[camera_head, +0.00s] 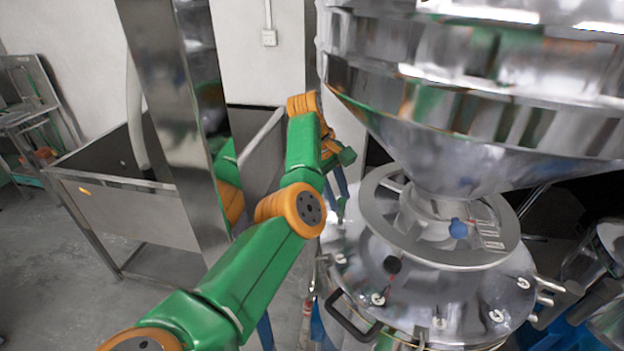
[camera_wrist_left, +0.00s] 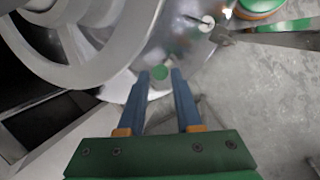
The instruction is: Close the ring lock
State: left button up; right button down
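A wide grey ring (camera_head: 384,228) lies around the neck under the metal hopper (camera_head: 470,110), on top of the round metal lid (camera_head: 360,275). I cannot tell for sure whether this is the ring lock, or how far it is closed. In the left wrist view, a grey ring with spokes (camera_wrist_left: 105,72) fills the upper left. My left gripper (camera_head: 336,195) points down at the left side of the lid. In the left wrist view, its two blue fingers (camera_wrist_left: 159,72) are apart. A small green round spot shows between their tips; I cannot tell whether they touch anything. My right gripper is not visible.
A blue knob (camera_head: 458,229) sits inside the ring. A black ball knob (camera_head: 392,264) and a black handle (camera_head: 350,316) are at the lid's near left. A steel post (camera_head: 165,100) and a steel sink table (camera_head: 130,208) stand left. Bare floor (camera_head: 50,290) shows at the lower left.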

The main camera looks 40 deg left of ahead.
pick_arm(q)
jog(key=s+a, duration=0.7)
jog(key=s, duration=0.2)
jog(key=shift+a+p, duration=0.3)
jog(key=shift+a, duration=0.05)
jog(key=shift+f, duration=0.1)
